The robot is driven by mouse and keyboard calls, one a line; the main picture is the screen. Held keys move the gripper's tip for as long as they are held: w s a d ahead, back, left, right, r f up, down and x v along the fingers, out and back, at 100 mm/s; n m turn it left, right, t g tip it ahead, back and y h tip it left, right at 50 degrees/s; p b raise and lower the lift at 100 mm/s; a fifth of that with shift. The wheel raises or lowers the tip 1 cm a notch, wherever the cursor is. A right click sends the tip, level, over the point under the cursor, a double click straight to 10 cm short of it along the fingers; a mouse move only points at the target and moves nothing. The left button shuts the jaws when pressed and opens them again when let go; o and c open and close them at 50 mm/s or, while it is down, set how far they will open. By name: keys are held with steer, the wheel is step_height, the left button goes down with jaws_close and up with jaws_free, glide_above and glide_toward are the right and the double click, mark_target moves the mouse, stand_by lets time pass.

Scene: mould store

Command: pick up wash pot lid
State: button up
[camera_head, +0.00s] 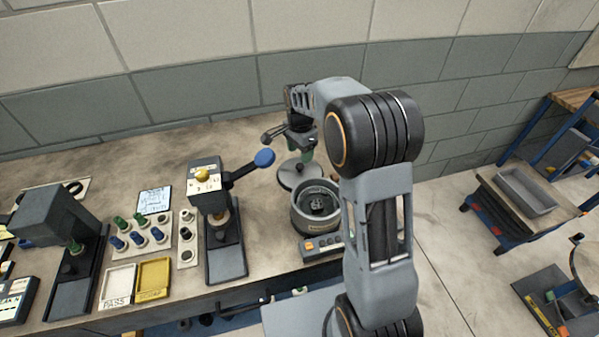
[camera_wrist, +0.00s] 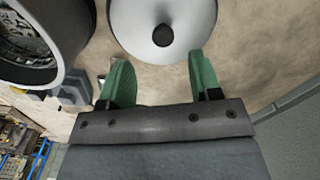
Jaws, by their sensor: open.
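The wash pot lid (camera_head: 298,175) is a pale grey disc lying on the bench behind the wash pot. In the wrist view the lid (camera_wrist: 140,22) shows at the top centre, with a dark round knob (camera_wrist: 163,35) at its middle. My gripper (camera_wrist: 160,68) has two green fingers spread apart, with nothing between them. The fingertips are near the lid's lower edge in the wrist view; I cannot tell the height gap. In the head view my gripper (camera_head: 303,150) is over the lid and partly hides it. The wash pot (camera_head: 318,222) stands open, a dark round vessel.
The wash pot rim (camera_wrist: 66,50) is close at left in the wrist view. A press (camera_head: 222,230) with a blue-knobbed lever (camera_head: 263,158) stands left of the pot. Trays marked PASS (camera_head: 117,288) and yellow (camera_head: 153,280) lie further left. The wall (camera_head: 200,90) is behind.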

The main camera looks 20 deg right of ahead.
mark_target(300, 165)
steer(key=shift+w+f+p, duration=0.2)
steer(key=shift+f+p, duration=0.4)
steer(key=shift+f, duration=2.85)
steer(key=c, duration=1.1)
